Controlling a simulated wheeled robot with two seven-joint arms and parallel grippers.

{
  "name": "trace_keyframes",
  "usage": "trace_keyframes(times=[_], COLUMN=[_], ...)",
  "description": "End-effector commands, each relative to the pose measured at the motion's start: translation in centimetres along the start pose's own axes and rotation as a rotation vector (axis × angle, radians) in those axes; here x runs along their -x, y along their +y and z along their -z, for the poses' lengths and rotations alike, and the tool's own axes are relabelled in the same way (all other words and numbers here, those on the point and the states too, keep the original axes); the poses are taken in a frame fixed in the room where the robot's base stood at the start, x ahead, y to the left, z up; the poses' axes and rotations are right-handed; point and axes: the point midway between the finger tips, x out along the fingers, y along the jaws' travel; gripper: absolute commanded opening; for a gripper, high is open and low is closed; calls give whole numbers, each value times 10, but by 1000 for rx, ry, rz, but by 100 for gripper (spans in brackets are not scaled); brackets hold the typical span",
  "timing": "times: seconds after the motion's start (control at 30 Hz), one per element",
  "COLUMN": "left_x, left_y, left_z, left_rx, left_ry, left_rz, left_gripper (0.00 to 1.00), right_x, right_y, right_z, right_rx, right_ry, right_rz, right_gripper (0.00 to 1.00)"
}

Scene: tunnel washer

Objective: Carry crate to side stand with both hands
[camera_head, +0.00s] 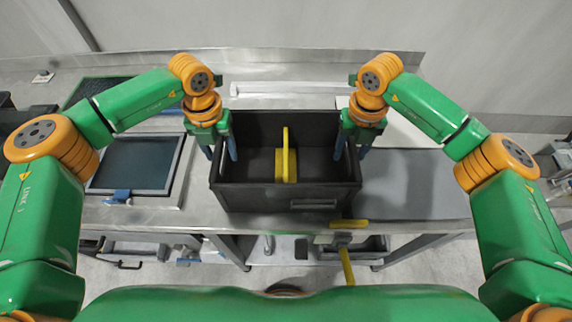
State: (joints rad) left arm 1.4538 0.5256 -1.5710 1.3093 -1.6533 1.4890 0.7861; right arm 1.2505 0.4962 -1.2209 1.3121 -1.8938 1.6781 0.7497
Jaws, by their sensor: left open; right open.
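The dark grey crate (290,200) stands upright on the steel counter in the middle of the head view. A yellow upright piece on a yellow base (287,165) shows inside it. My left gripper (221,152) is open at the crate's left wall, with blue fingers pointing down, one appearing on each side of the wall. My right gripper (350,148) is open at the right wall in the same way. Whether the fingers touch the walls cannot be told. I cannot tell which surface is the side stand.
A framed dark panel (135,163) with a blue latch lies on the counter left of the crate. A grey flat mat (410,185) lies to the right. A yellow-handled tool (347,262) sticks out at the front edge. A shelf with objects is below.

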Motion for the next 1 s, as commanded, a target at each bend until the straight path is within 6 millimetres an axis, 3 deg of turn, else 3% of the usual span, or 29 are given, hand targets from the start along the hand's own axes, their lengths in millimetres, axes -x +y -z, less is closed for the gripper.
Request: trace_keyframes(times=[0.2, 0.5, 0.57, 0.7, 0.73, 1.0], left_x=[-21, -24, -24, -24, -24, -24], left_y=[0, 0, 0, 0, 0, 0], left_z=[0, 0, 0, 0, 0, 0], left_rx=[0, 1, 1, 1, 1, 1], left_ry=[1, 0, 0, -1, 0, -1], left_rz=[0, 0, 0, 0, 0, 0], left_gripper=[55, 55, 42, 4, 0, 0], right_x=[-21, -24, -24, -24, -24, -23], right_y=[0, 0, 0, 0, 0, 0], right_z=[0, 0, 0, 0, 0, 0], right_rx=[0, 0, 0, 0, 0, -1], right_ry=[0, -1, -1, -1, -1, -1], right_rz=[-1, 0, 0, 0, 0, 0], right_gripper=[55, 55, 42, 4, 0, 0])
